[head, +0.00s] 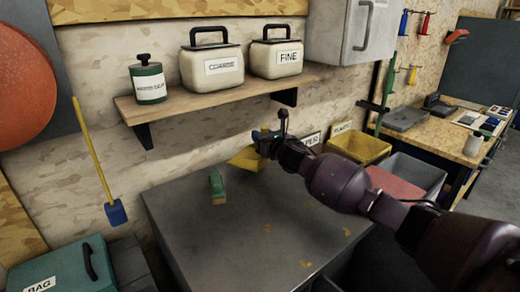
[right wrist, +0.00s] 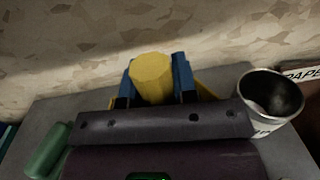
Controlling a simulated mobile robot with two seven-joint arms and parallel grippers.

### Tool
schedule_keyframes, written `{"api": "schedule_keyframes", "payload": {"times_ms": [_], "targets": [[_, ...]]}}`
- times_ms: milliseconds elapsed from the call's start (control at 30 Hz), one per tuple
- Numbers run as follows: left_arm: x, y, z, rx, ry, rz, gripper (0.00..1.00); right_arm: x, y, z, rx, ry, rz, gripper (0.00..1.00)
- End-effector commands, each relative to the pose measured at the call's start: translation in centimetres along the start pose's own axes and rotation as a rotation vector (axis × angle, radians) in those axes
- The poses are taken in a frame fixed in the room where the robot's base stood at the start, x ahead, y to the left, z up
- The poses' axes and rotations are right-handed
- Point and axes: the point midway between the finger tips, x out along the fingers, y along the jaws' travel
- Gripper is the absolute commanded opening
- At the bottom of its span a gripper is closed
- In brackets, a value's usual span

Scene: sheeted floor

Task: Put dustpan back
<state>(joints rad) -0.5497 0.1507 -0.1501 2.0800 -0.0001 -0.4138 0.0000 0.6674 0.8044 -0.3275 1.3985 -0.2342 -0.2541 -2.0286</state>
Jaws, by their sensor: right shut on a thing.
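The yellow dustpan (head: 245,160) shows in the head view at the back of the grey table, partly hidden by my right gripper (head: 266,142). In the right wrist view its yellow handle (right wrist: 152,74) stands between the blue fingers of my right gripper (right wrist: 154,82), which is shut on it. The rest of the dustpan is mostly hidden behind the fingers and wrist there. I cannot tell whether the pan touches the table. My left gripper is in neither view.
A green brush (head: 217,188) lies on the grey table (head: 200,240), with several yellow scraps near the front right. A metal cup (right wrist: 270,98) stands right of the gripper in the wrist view. A shelf (head: 215,97) with containers hangs above; bins (head: 361,147) stand right.

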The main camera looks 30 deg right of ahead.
Motion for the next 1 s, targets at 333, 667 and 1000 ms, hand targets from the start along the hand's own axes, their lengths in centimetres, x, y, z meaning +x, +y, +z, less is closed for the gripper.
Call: {"api": "schedule_keyframes", "payload": {"times_ms": [333,667,1000], "targets": [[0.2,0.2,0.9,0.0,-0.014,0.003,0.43,0.0,0.0,-3.8,0.001,0.002,0.0,0.0],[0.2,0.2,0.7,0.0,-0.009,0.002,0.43,0.0,0.0,-3.8,-0.001,-0.001,0.0,0.0],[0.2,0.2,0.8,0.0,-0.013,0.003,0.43,0.0,0.0,-3.9,-0.001,-0.001,0.0,0.52]]}}
